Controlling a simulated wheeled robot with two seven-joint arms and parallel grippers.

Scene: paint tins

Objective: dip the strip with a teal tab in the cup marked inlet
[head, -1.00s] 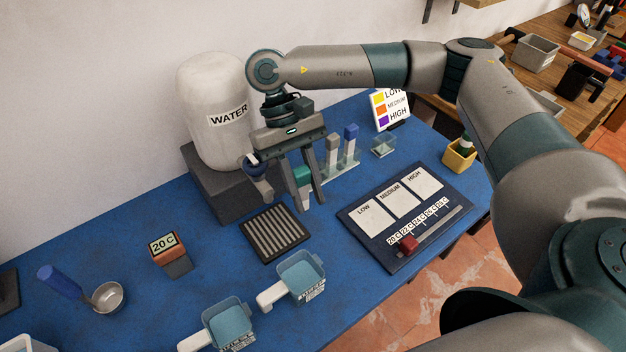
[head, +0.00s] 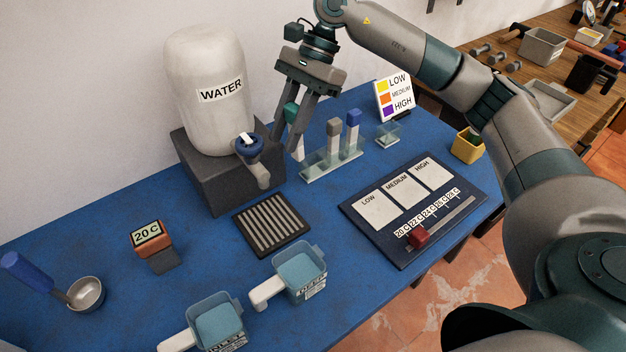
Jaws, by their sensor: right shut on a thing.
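My right gripper (head: 291,118) is shut on the strip with a teal tab (head: 291,112). The strip's pale lower end (head: 298,150) hangs beside the left end of a clear rack (head: 330,167); I cannot tell whether it touches the rack. A strip with a grey tab (head: 333,127) and one with a blue tab (head: 353,118) stand upright in the rack. Two clear handled cups with blue-green contents stand at the front: one cup (head: 301,274) nearer the middle, another cup (head: 217,325) at the bottom. My left gripper is out of view.
A water tank (head: 205,115) with a tap stands on a dark block behind. A ribbed black mat (head: 271,225) lies before it. A chart board (head: 415,215) with a red slider is at right; a ladle (head: 83,293) and 20 C block (head: 150,240) are left.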

